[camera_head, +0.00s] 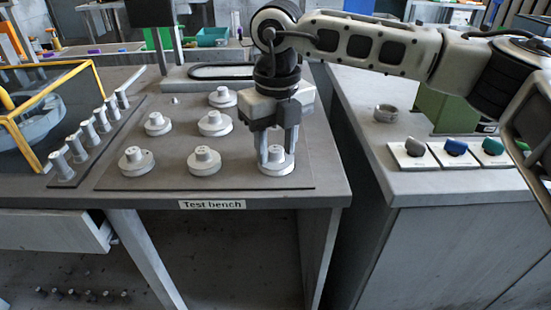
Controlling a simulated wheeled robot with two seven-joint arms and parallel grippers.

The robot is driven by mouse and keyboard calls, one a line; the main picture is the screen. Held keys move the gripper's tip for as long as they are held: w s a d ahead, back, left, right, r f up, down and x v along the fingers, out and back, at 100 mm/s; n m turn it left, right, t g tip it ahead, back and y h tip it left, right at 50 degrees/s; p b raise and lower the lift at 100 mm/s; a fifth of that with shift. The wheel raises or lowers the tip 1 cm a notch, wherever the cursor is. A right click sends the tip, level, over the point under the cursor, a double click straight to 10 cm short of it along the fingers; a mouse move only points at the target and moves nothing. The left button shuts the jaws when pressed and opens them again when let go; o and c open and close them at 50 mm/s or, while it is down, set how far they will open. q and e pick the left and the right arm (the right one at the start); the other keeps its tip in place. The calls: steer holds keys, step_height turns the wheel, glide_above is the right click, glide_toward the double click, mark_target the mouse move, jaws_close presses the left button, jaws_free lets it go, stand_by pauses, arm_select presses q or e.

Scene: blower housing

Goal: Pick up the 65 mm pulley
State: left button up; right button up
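Several grey pulleys with raised hubs stand on the dark mat (240,180) of the test bench; their size marks are too small to read, so I cannot tell which is the 65 mm one. My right gripper (277,156) points straight down over the front right pulley (277,169). Its two fingers stand on either side of that pulley's hub, and the pulley rests on the mat. Whether the fingers press on the hub or stand slightly apart is unclear. Other pulleys are at front left (136,162), front middle (203,161), and behind (215,123). My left gripper is out of view.
A row of grey upright pegs (87,134) and a yellow-framed housing (60,100) stand at left. A belt (222,71) lies at the back. A gap separates the benches.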

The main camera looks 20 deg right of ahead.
steer(key=shift+s+a+f, duration=0.15)
steer(key=shift+s+f, duration=0.05)
steer(key=shift+f, duration=0.7)
steer(key=c, duration=0.4)
steer(key=shift+r, duration=0.2)
steer(key=shift+w+r, duration=0.1)
steer(key=shift+r, duration=0.1)
steer(key=shift+c, duration=0.4)
steer(key=shift+r+p, duration=0.2)
steer(key=shift+p, duration=0.1)
steer(key=c, duration=0.4)
steer(key=shift+w+r, duration=0.1)
steer(key=shift+r, duration=0.05)
steer(key=shift+w+r+p, duration=0.1)
steer(key=shift+r+p, duration=0.5)
steer(key=shift+r, duration=0.35)
